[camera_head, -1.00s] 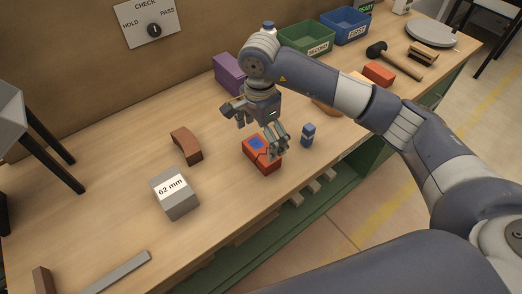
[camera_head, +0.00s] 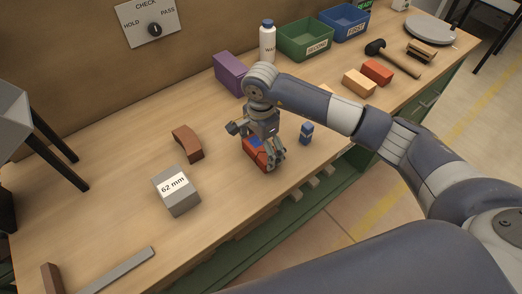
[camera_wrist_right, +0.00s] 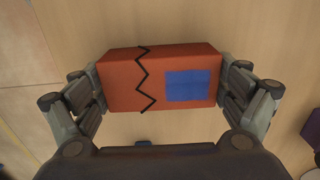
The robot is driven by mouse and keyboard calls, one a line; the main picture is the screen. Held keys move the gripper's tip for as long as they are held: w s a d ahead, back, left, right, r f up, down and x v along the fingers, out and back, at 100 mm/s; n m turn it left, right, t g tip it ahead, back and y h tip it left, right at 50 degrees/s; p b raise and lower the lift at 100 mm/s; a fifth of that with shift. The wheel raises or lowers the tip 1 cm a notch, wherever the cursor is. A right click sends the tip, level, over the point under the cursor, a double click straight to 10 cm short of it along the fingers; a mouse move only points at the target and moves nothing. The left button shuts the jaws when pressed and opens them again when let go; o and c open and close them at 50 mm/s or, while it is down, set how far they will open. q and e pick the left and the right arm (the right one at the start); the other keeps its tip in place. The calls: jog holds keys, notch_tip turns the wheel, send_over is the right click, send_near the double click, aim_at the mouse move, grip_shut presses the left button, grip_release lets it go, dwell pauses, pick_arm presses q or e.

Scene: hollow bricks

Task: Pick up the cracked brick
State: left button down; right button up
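The cracked brick (camera_wrist_right: 160,80) is orange-red with a black zigzag line across its top and a blue patch beside it. In the head view it lies on the workbench near the front edge (camera_head: 255,154), partly hidden by my right gripper (camera_head: 257,142). In the wrist view my right gripper (camera_wrist_right: 160,88) has one finger at each short end of the brick. I see no clear gap at either end, but cannot tell whether the fingers press on it. My left gripper is not in view.
A small blue object (camera_head: 306,133) stands just right of the brick. A grey block marked 62 mm (camera_head: 176,191) and a brown curved piece (camera_head: 187,144) lie left. A purple block (camera_head: 231,73), white bottle (camera_head: 267,45) and green bin (camera_head: 305,40) stand behind.

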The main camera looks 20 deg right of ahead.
jog(key=shift+c, duration=0.7)
jog(key=shift+w+r, duration=0.1)
jog(key=shift+r, duration=0.1)
